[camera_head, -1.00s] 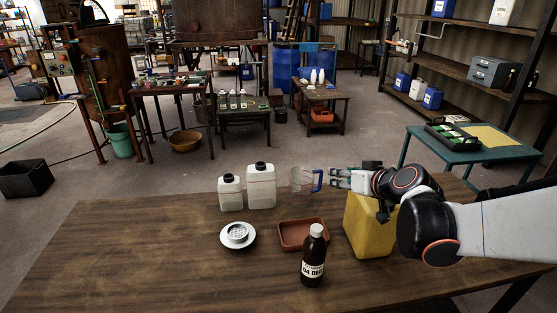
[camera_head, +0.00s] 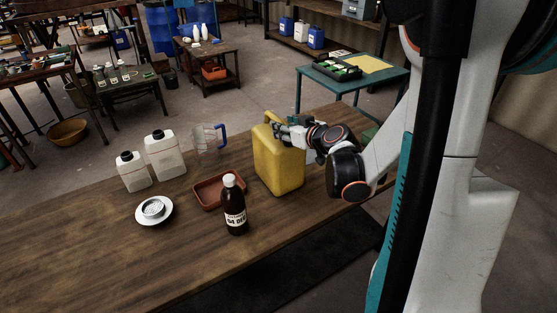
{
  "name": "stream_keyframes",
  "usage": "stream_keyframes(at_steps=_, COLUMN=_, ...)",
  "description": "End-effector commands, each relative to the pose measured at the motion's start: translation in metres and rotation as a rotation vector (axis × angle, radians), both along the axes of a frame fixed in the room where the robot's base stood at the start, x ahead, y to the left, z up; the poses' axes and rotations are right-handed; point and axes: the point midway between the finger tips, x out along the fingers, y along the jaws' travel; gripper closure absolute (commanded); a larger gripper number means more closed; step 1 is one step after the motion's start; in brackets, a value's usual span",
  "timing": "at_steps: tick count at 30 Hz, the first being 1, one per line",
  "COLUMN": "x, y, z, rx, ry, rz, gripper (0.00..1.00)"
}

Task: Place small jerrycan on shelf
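A large yellow jerrycan (camera_head: 278,170) stands upright on the wooden table (camera_head: 90,250), toward its right side. Two smaller white jerrycan-like containers with black caps, a shorter one (camera_head: 133,172) and a taller one (camera_head: 165,158), stand at the table's back left. My gripper (camera_head: 283,131) is at the top of the yellow jerrycan, by its handle. Its fingertips are small and dark there, so I cannot tell whether they are closed on the handle. A shelf (camera_head: 297,47) stands at the back, with blue and white jerrycans on its lower board.
A clear jug with a blue handle (camera_head: 221,134), a red-brown tray (camera_head: 207,197), a dark labelled bottle (camera_head: 235,208) and a white dish (camera_head: 147,219) share the table. A teal side table (camera_head: 317,82) stands behind. Open floor lies between the tables and shelf.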

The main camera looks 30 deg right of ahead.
Motion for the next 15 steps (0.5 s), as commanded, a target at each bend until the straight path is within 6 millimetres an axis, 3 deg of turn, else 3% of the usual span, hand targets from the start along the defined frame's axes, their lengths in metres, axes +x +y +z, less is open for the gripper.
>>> stream_keyframes(at_steps=8, x=0.015, y=-0.001, z=-0.005, rx=0.001, ry=0.000, rz=0.001, gripper=0.59)
stream_keyframes(at_steps=15, x=0.049, y=-0.005, z=-0.013, rx=0.001, ry=0.000, rz=0.002, gripper=0.59)
